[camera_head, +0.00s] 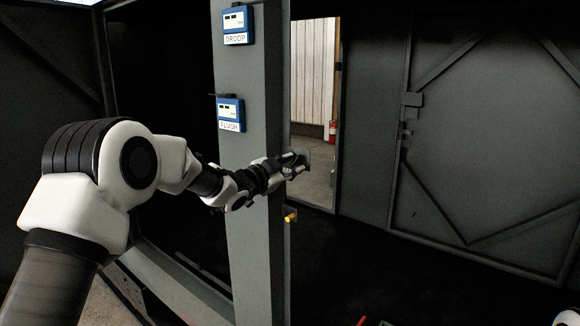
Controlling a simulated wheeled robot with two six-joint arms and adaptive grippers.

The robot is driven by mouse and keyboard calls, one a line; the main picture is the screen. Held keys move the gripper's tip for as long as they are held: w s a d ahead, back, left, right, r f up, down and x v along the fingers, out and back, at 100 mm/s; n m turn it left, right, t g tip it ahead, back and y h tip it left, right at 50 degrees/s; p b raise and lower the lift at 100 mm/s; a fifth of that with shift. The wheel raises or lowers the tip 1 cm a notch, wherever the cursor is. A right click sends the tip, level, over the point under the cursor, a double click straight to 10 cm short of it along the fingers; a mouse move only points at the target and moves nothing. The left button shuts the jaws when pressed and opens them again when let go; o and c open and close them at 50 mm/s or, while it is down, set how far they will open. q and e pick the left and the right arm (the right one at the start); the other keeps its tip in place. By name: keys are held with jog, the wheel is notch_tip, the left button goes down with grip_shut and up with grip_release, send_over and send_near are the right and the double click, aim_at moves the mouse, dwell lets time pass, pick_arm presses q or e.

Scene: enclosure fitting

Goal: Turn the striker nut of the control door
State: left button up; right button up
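My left gripper (295,165) reaches across the grey post (248,200) from the left, with its fingers at the post's right edge, beside the bright opening. Its fingers are small and dark here, and I cannot tell whether they are apart or closed, or whether they touch anything. The striker nut cannot be made out for certain around the fingers. A small yellow part (291,217) sits on the post's right edge, just below the gripper. A dark braced door (480,150) stands at the right, with a latch fitting on its left edge. My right gripper is not in view.
Blue-framed gauges marked DROOP (236,25) and FLUSH (230,114) are on the post, above and left of the gripper. A red extinguisher (332,131) stands beyond the opening.

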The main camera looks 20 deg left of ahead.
pick_arm(q)
jog(key=v, duration=1.2)
jog(key=shift+w+d, duration=0.1)
jog(key=shift+w, duration=0.05)
